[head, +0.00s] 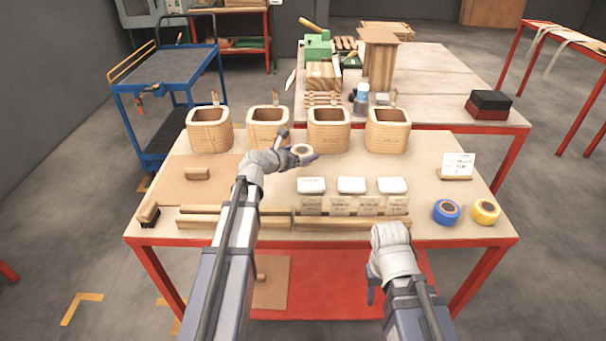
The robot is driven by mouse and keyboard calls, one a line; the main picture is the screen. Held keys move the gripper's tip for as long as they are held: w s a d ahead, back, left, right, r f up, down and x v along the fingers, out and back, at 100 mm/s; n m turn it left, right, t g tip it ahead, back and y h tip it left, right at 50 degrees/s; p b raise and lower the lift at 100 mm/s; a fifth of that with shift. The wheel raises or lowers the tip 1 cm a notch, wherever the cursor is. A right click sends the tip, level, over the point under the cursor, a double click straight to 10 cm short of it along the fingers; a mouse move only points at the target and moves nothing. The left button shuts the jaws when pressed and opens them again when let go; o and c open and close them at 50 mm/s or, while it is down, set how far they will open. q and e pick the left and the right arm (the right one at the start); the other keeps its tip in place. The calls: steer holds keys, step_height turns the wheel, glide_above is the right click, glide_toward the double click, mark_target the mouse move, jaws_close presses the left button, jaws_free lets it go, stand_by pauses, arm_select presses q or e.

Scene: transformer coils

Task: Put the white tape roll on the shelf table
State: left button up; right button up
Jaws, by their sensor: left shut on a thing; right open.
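A blue tape roll (446,211) and a yellow tape roll (486,210) lie at the table's right end. My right gripper (376,285) is open and empty at the table's front edge. A red lower shelf (350,290) shows under the front worktable, partly hidden by my arms.
Several wooden coil boxes (209,130) stand in a row along the back. White blocks (352,186), label cards and a wooden rail (340,223) lie in front. A second table (440,85) stands behind, and a blue cart (170,66) at left.

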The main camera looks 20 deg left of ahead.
mark_target(302, 173)
arm_select(q)
steer(key=shift+f+b, duration=1.9)
steer(key=shift+f, duration=0.4)
arm_select(e)
steer(key=shift+f, duration=2.35)
arm_select(q)
steer(key=shift+f, duration=0.15)
steer(key=o, duration=1.2)
steer(key=shift+c, duration=0.2)
arm_select(e)
steer(key=shift+f, duration=0.15)
arm_select(q)
steer(key=shift+s+r, duration=0.1)
steer(key=shift+r, duration=0.2)
steer(key=p+v, duration=0.4)
steer(key=v, duration=0.6)
steer(key=shift+s+a+r, duration=0.1)
steer(key=shift+s+r, duration=0.05)
steer(key=shift+s, duration=0.1)
steer(key=shift+s+a+r+p, duration=0.15)
steer(key=shift+s+a+p, duration=0.15)
steer(key=shift+s, duration=0.25)
arm_select(e)
steer(key=shift+r, duration=2.45)
